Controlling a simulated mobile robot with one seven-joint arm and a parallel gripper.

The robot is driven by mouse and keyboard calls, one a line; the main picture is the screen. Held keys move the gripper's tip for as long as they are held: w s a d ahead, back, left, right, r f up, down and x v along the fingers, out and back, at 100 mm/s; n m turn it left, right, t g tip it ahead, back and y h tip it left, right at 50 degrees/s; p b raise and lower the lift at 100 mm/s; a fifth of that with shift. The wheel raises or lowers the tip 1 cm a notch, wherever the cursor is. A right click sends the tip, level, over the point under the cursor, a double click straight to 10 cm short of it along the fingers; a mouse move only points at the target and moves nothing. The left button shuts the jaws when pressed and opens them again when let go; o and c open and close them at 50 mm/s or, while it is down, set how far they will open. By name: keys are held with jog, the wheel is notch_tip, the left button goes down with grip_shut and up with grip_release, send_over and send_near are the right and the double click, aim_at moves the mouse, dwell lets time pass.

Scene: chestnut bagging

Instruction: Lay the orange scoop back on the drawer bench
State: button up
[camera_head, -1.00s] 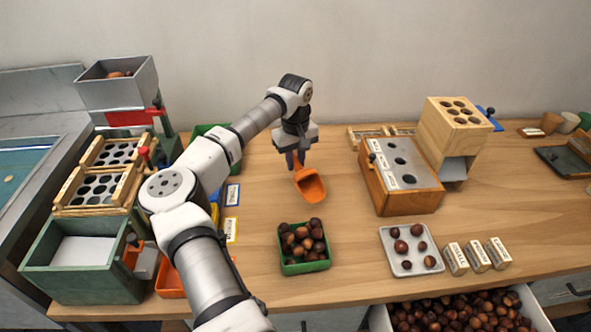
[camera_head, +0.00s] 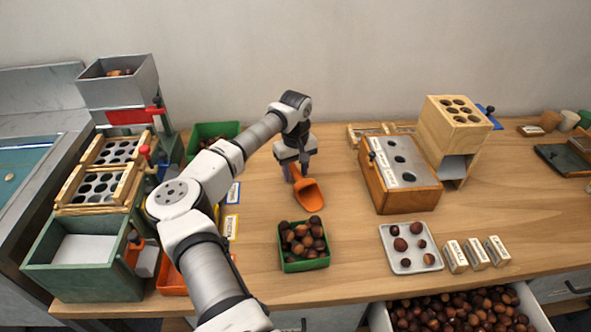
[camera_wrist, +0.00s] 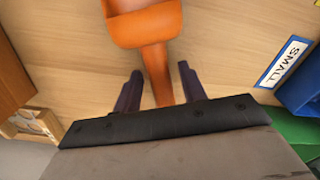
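The orange scoop (camera_head: 309,194) lies on the bare wood of the drawer bench (camera_head: 262,183), behind the green tray of chestnuts. Its bowl points toward the front and its handle toward the back. My gripper (camera_wrist: 159,72) is open, with one dark finger on each side of the scoop's handle (camera_wrist: 157,68). The wrist view shows a gap between the handle and each finger. The scoop's bowl (camera_wrist: 146,22) lies beyond the fingertips there. In the head view my wrist hides part of the handle.
The green chestnut tray (camera_head: 282,262) stands in front of the scoop. A wooden block with holes (camera_head: 405,203) stands to its right, and a grey tray (camera_head: 397,265) lies front right. Blue and green bins (camera_wrist: 300,90) are beside my gripper. An open chestnut drawer (camera_head: 540,318) is below.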

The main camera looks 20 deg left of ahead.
aim_at(296, 170)
notch_tip(296, 170, up, 12)
jog(key=b, duration=0.2)
jog(key=shift+r, duration=0.2)
dwell(0.7)
